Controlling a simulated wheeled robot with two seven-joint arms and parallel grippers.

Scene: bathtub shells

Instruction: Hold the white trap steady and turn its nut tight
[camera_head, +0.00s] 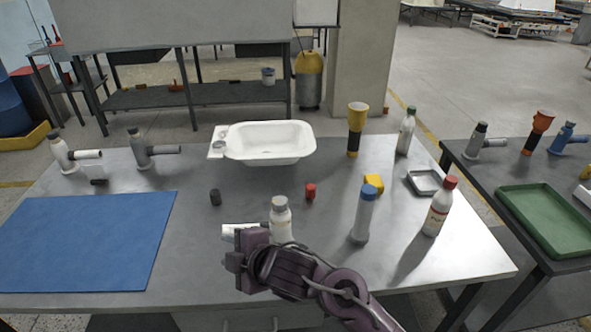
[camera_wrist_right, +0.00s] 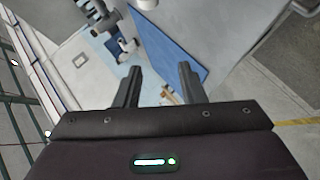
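A white trap (camera_head: 62,153) with a grey top and a side pipe stands upright at the back left. A similar grey trap (camera_head: 139,150) stands beside it. A white bottle-shaped body (camera_head: 281,222) stands at the front middle. A short white pipe (camera_head: 238,230) lies at its left; my arm hides whether they join. My right gripper (camera_head: 240,262) is just in front of them, pointing left. The right wrist view shows its two fingers (camera_wrist_right: 159,70) apart, with nothing held between them. My left gripper is not in view.
A blue mat (camera_head: 85,240) covers the table's left front. A white basin (camera_head: 268,142) sits at the back middle. A blue-capped bottle (camera_head: 363,214) and a red-capped bottle (camera_head: 439,207) stand right of my arm. A green tray (camera_head: 548,218) lies on the right table.

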